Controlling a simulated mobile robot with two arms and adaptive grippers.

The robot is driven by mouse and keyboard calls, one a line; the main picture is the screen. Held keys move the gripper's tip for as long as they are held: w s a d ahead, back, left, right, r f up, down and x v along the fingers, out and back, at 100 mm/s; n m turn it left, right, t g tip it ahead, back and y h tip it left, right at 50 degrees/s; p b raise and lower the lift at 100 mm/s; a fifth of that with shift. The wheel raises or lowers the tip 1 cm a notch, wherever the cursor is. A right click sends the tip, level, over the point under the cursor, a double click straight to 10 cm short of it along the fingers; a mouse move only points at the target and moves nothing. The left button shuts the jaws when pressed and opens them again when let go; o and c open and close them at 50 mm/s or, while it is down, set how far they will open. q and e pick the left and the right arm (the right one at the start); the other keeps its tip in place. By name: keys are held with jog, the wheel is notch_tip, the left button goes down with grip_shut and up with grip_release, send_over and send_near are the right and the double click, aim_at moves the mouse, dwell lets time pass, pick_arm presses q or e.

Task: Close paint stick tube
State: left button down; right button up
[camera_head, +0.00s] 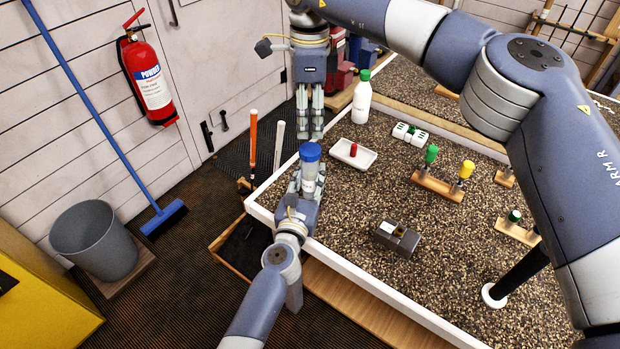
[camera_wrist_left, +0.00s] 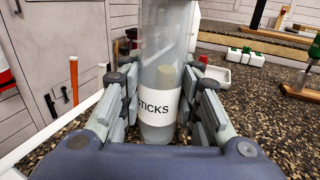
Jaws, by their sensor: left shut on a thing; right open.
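The paint stick tube (camera_head: 309,184) is clear, with a white label reading "STICKS" that shows in the left wrist view (camera_wrist_left: 157,106). A blue cap (camera_head: 311,152) is at its top in the head view; I cannot tell how firmly it sits. A pale stick shows inside the tube. My left gripper (camera_head: 308,190) is shut on the tube and holds it upright near the table's left edge. My right gripper (camera_head: 311,134) is open and empty, pointing down, just above the blue cap in the head picture. The tube's top is cut off in the wrist view.
A white tray (camera_head: 364,159) with a red piece stands right of the tube. Beyond are a white bottle (camera_head: 361,103) with a green cap, a white-and-green block (camera_head: 402,132) and a wooden stand (camera_head: 437,184). A grey metal block (camera_head: 402,241) lies nearer. Free gravelly tabletop lies between.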

aim_at(310, 148)
jog(key=m, duration=0.3)
dwell(0.4)
jog(key=shift+f, duration=4)
jog(key=c, duration=1.1)
jog(key=m, duration=0.4)
jog(key=shift+d+m, duration=0.1)
jog(key=shift+m, duration=0.3)
jog(key=o, duration=1.2)
